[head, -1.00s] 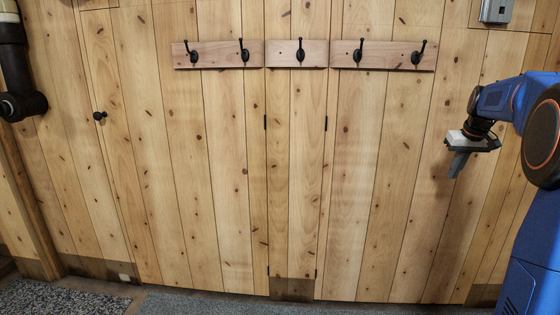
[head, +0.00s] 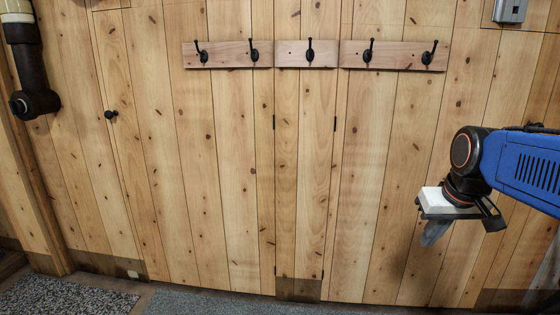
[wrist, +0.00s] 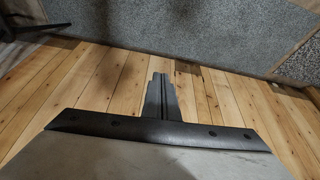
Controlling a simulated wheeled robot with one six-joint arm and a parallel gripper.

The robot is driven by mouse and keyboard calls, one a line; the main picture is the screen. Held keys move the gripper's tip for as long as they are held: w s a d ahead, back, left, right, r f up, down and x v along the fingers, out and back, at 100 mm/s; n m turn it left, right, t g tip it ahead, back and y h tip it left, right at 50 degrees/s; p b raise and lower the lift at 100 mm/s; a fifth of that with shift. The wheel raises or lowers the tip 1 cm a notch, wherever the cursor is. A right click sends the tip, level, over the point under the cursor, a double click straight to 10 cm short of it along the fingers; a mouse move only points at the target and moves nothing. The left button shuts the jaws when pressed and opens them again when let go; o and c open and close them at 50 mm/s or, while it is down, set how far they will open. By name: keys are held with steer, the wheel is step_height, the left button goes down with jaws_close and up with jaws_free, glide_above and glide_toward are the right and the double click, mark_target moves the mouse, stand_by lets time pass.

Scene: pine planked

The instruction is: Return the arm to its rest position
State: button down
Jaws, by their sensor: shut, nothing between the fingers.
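My blue arm (head: 525,165) reaches in from the right edge of the head view. My gripper (head: 433,236) hangs from its end, pointing down, in front of the plank wall. In the wrist view my gripper (wrist: 160,92) shows as grey fingers together, with nothing between them. Beyond the fingers in the wrist view lie the wall planks and the grey carpet.
The pine plank wall (head: 220,180) fills the head view. A rack board (head: 290,54) with several black hooks is fixed high on it. A black pipe (head: 36,70) runs down the left. A speckled mat (head: 65,297) lies on the floor at the lower left.

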steer(key=s+a+f, duration=0.2)
steer(key=s+f, duration=0.3)
steer(key=s, duration=0.2)
steer(key=s+a+f, duration=0.3)
steer(key=s+f, duration=0.2)
steer(key=s, duration=0.2)
steer(key=shift+s+a+n, duration=0.2)
steer(key=shift+s+n, duration=0.1)
steer(key=shift+s, duration=0.05)
